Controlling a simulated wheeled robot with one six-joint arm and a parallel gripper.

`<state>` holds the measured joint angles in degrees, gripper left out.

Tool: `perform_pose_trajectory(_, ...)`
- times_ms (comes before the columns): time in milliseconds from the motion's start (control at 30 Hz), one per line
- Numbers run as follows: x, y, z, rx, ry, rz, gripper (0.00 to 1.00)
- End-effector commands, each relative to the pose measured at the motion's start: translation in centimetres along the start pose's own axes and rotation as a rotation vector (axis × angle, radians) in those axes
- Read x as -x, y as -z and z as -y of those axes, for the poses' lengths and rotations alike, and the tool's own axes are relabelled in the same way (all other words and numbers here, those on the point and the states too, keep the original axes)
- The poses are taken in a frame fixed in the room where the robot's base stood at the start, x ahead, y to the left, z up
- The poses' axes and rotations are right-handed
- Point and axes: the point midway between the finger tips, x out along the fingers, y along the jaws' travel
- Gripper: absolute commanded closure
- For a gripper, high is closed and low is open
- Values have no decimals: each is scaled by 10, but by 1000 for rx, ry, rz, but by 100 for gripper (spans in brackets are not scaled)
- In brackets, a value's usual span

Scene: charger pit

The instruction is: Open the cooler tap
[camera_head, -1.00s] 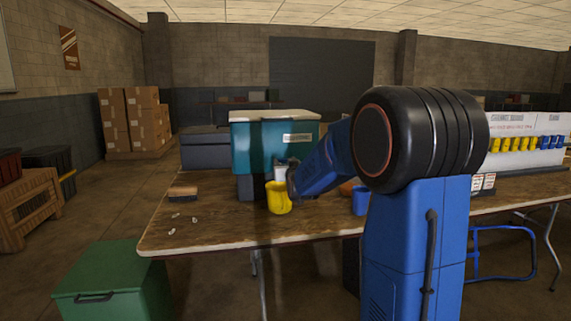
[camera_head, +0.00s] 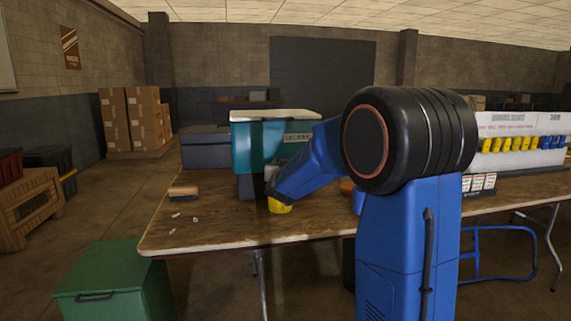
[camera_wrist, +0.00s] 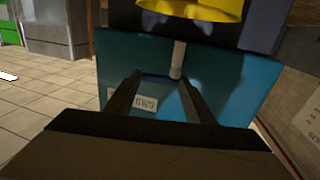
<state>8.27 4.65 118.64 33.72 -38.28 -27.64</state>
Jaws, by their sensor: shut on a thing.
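The teal cooler (camera_head: 243,150) with a white lid stands raised on a dark block at the back of the wooden table. A small pale tap (camera_wrist: 177,60) on its front shows in the wrist view, where the scene looks upside down. My gripper (camera_wrist: 160,77) is at the tap, shut on it, with its two dark fingers reaching toward the cooler front. In the head view my arm hides most of the tap and the fingertips. A yellow mug (camera_head: 280,207) stands below the tap, partly hidden by my arm, and also shows in the wrist view (camera_wrist: 195,8).
A brush (camera_head: 184,192) and several small pale bits lie on the table (camera_head: 225,226) at left. A blue mug (camera_head: 358,201) is half hidden behind my arm. A green box (camera_head: 112,280) sits on the floor.

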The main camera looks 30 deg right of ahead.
Motion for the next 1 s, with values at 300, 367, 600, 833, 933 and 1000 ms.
perform_pose_trajectory(300, 3, -1, 7, -1, -145, 2, 74)
perform_pose_trajectory(367, 4, -1, 8, -1, -177, 2, 74)
perform_pose_trajectory(600, 5, -1, 13, 1, -327, 2, 74)
perform_pose_trajectory(833, 6, -2, 20, 1, -527, 2, 74)
perform_pose_trajectory(933, 6, -2, 24, 1, -623, 3, 74)
perform_pose_trajectory(1000, 6, -2, 26, 1, -689, 2, 74)
